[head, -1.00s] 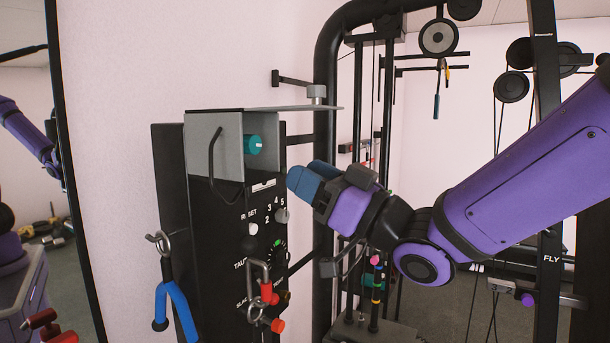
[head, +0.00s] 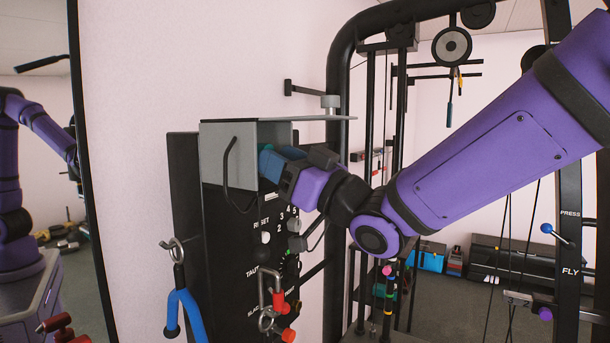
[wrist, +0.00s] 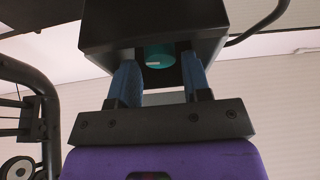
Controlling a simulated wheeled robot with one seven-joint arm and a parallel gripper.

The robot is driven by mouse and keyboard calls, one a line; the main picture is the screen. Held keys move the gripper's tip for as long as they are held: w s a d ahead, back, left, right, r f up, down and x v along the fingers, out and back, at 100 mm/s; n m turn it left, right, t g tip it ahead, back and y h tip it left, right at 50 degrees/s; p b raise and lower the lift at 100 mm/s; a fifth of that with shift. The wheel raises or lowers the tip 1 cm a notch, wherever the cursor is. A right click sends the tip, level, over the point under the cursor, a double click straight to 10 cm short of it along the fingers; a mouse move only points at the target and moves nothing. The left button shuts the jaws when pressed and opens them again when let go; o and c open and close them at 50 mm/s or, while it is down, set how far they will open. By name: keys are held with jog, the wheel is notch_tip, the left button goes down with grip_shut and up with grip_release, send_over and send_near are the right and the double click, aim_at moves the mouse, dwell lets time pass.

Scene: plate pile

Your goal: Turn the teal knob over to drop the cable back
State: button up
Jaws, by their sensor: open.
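The teal knob (wrist: 159,55) shows in the wrist view under the dark box, with a pale mark on it. It sits between the two blue fingers of my gripper (wrist: 160,74), with a gap on each side. In the head view my gripper (head: 269,163) reaches into the recess under the hood of the grey-fronted control box (head: 226,150). There its fingers hide most or all of the knob. My gripper is open around the knob and not closed on it. I cannot tell which cable is meant.
A thin plate (head: 300,118) overhangs the recess. A curved black handle (head: 227,178) stands out at the box's left. A blue forked handle (head: 184,310) hangs at left. The black rack frame (head: 336,90) rises behind.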

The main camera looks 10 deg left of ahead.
jog(key=shift+w+a+r+m, duration=0.2)
jog(key=shift+a+r, duration=0.05)
jog(key=shift+a, duration=0.35)
jog(key=shift+w+a+r+m, duration=0.2)
jog(key=shift+a+r, duration=0.05)
jog(key=shift+a, duration=0.3)
jog(key=m+t+h, duration=0.1)
jog(key=m, duration=0.2)
jog(key=shift+d+t, duration=0.15)
jog(key=shift+t, duration=0.25)
jog(key=m+t, duration=0.1)
jog(key=m, duration=0.1)
jog(key=shift+m+h, duration=0.3)
jog(key=shift+h, duration=0.1)
jog(key=n+g, duration=0.1)
jog(key=n, duration=0.2)
jog(key=n+g+y, duration=0.1)
jog(key=n, duration=0.2)
jog(key=shift+g+y, duration=0.3)
jog(key=shift+g, duration=0.1)
jog(key=v, duration=1.1)
